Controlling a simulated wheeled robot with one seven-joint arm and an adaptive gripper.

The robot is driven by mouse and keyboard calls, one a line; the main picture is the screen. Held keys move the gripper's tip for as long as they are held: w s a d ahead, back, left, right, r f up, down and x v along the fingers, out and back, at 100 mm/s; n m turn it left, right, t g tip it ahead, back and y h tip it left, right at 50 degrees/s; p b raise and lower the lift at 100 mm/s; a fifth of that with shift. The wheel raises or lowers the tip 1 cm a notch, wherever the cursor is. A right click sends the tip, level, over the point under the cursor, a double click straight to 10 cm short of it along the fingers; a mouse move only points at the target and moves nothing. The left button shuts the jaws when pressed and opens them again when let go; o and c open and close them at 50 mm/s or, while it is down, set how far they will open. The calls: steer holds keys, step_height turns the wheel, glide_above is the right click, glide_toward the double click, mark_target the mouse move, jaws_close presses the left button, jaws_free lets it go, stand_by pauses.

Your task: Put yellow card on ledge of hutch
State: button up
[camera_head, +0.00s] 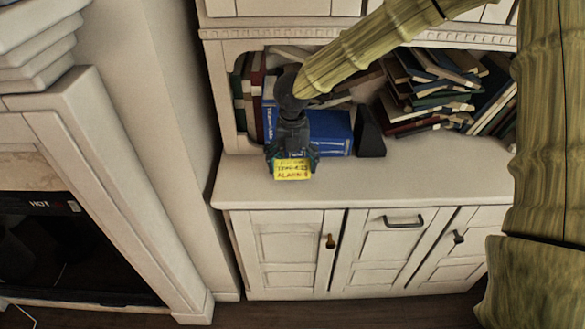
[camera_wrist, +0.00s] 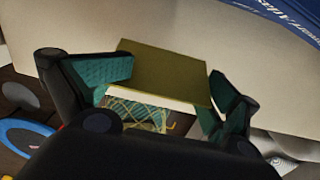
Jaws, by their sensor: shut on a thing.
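The yellow card (camera_head: 292,169) has dark writing on it and is in my gripper (camera_head: 292,155), over the front part of the hutch's ledge (camera_head: 400,172). In the wrist view the card (camera_wrist: 165,72) shows as an olive-yellow panel with a pale edge, between the two teal-padded fingers of my gripper (camera_wrist: 170,90). The fingers are shut on it. The cream ledge (camera_wrist: 190,35) lies behind it in that view. I cannot tell whether the card touches the ledge.
A blue book (camera_head: 328,132) and a dark wedge-shaped block (camera_head: 369,134) stand behind my gripper. Piled books (camera_head: 430,90) fill the shelf at the right. The ledge's right front is clear. Cabinet doors (camera_head: 290,250) are below, and a fireplace (camera_head: 60,240) is at left.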

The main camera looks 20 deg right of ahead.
mark_target(293, 159)
steer(key=shift+f, duration=1.05)
steer(key=shift+f, duration=0.1)
steer(key=o, duration=0.5)
step_height(293, 159, up, 12)
steer(key=shift+r, duration=0.1)
stand_by(0.4)
